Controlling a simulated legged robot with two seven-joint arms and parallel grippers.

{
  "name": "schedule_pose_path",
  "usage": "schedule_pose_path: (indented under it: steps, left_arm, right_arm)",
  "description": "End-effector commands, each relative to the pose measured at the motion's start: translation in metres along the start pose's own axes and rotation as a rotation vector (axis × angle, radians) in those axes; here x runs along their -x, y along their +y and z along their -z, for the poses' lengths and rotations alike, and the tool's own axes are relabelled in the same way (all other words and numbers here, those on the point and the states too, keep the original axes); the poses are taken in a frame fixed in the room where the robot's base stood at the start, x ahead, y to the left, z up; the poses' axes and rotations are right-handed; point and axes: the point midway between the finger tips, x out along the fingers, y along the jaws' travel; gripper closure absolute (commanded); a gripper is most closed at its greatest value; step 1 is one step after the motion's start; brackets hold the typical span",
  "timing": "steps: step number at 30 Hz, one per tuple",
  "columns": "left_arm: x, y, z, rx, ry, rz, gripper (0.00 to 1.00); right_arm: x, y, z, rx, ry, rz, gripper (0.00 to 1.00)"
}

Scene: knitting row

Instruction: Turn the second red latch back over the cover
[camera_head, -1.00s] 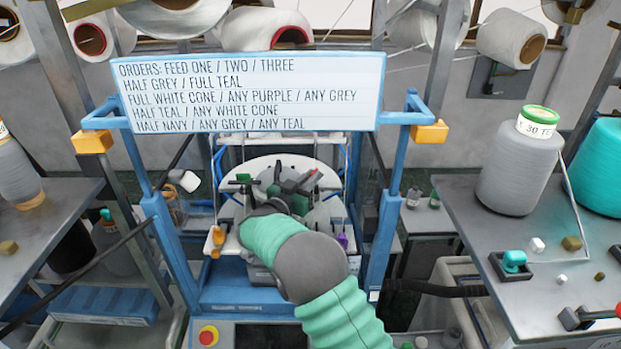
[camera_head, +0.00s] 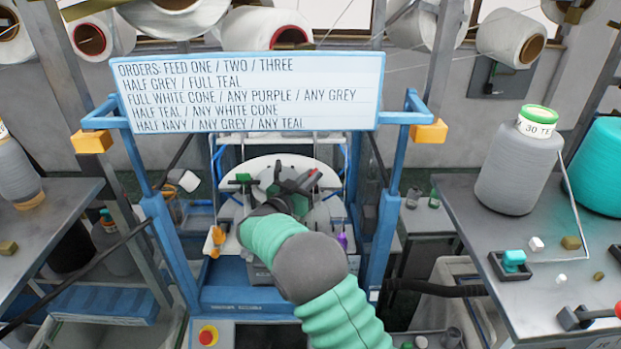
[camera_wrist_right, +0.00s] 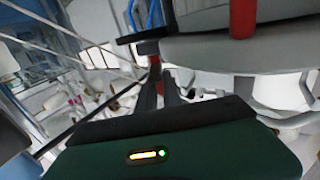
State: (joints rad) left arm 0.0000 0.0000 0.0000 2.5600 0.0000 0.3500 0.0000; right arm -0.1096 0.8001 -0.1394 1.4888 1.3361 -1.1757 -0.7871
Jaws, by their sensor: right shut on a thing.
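My right gripper (camera_head: 300,187) is at the round white machine head (camera_head: 262,164) in the middle of the blue frame. Its green and grey arm hides much of the machine's front. A small red latch end (camera_head: 313,173) shows just beyond the jaws. In the right wrist view, the jaws (camera_wrist_right: 160,78) are close together at a dark bar, and a red post (camera_wrist_right: 243,18) stands to the right above a grey curved surface (camera_wrist_right: 240,48). The jaws are shut on a latch, its held part mostly hidden. I cannot make out the cover clearly. My left gripper is out of view.
A blue frame (camera_head: 383,235) with an orders sign (camera_head: 245,90) surrounds the machine. Grey tables stand left (camera_head: 60,210) and right (camera_head: 465,215), the right one with a grey cone (camera_head: 520,170) and a teal cone (camera_head: 600,165). A red stop button (camera_head: 208,336) sits at the front.

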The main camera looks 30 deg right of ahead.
Motion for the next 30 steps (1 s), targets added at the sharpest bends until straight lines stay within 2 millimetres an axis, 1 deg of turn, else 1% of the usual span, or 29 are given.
schedule_pose_path:
  steps: [5,6,12,13,20,23,26,29,30]
  left_arm:
    - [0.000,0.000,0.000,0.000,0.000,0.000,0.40]
    - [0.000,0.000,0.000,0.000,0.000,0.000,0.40]
    - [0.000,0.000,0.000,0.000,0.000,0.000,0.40]
    - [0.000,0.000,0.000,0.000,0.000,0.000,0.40]
    - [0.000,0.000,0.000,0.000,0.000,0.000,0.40]
    - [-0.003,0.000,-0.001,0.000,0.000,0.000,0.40]
    - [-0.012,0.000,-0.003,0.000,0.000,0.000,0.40]
    - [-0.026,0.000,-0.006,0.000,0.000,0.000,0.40]
    - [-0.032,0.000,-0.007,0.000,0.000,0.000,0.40]
  right_arm:
    - [0.001,-0.001,0.000,-0.001,-0.001,0.003,1.00]
    - [0.001,-0.001,0.000,-0.001,-0.001,0.003,0.85]
    - [0.000,0.000,0.000,-0.001,0.000,0.002,0.59]
    - [0.001,0.000,0.000,-0.001,0.000,0.002,0.57]
    - [0.001,0.001,0.000,-0.001,0.000,0.001,0.57]
    - [0.005,0.000,-0.001,-0.001,-0.001,0.002,0.57]
    - [0.019,-0.001,-0.004,-0.002,0.000,0.004,0.57]
    - [0.044,-0.002,-0.006,-0.003,-0.001,0.005,0.57]
    - [0.056,-0.002,-0.007,-0.003,0.000,0.006,0.57]
